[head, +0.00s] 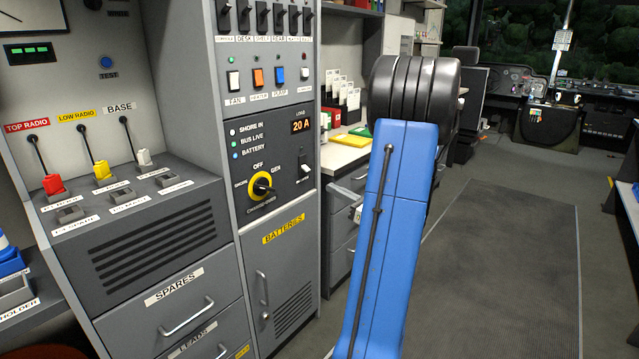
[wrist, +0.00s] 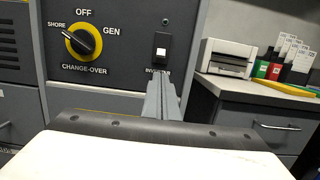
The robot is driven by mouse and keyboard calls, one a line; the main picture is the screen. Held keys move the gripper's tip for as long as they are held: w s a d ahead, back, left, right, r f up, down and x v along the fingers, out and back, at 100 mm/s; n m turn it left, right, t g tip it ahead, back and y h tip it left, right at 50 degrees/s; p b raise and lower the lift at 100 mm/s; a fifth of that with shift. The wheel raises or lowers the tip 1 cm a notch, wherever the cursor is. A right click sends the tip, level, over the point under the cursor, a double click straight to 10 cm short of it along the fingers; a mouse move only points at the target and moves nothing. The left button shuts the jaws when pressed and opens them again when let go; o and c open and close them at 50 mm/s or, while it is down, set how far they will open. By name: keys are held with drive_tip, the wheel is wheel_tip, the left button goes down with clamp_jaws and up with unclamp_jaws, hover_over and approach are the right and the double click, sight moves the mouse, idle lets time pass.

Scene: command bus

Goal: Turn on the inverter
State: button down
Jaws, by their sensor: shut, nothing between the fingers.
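The inverter switch (wrist: 161,46) is a small white rocker in a black plate on the dark panel, right of the change-over knob. It also shows in the head view (head: 305,166), right of the battery lamp. I cannot tell from its tilt whether it is on. Its label below is partly hidden by my gripper in the wrist view. My gripper (wrist: 160,80) is shut and empty, its fingers pointing at the panel just below the switch. I see no clear contact with the rocker.
The yellow-ringed change-over knob (wrist: 83,40) sits left of the switch. An orange display (head: 302,125) reads 20 A above it. Below is the batteries door (head: 285,285) with a protruding handle. A counter (head: 340,156) with a printer (wrist: 228,58) stands right. The aisle floor is clear.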

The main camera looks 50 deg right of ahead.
sight(306, 168)
drive_tip(key=w, duration=0.3)
drive_tip(key=w+r, duration=0.1)
drive_tip(key=w, duration=0.5)
drive_tip(key=shift+w+a+r, duration=0.2)
drive_tip(key=shift+w+a, duration=0.15)
drive_tip(key=shift+a, duration=0.05)
drive_tip(key=shift+s+r+g, duration=0.25)
drive_tip(key=shift+r+g, duration=0.15)
drive_tip(key=shift+g, duration=0.4)
drive_tip(key=shift+s+r+g, duration=0.2)
drive_tip(key=shift+r+g, duration=0.45)
drive_tip(key=shift+g, duration=0.35)
drive_tip(key=g, duration=0.1)
drive_tip(key=r+g, duration=0.1)
drive_tip(key=g, duration=0.1)
drive_tip(key=shift+s+r+h, duration=0.2)
drive_tip(key=shift+h, duration=0.1)
drive_tip(key=shift+r, duration=0.1)
drive_tip(key=shift+r, duration=0.7)
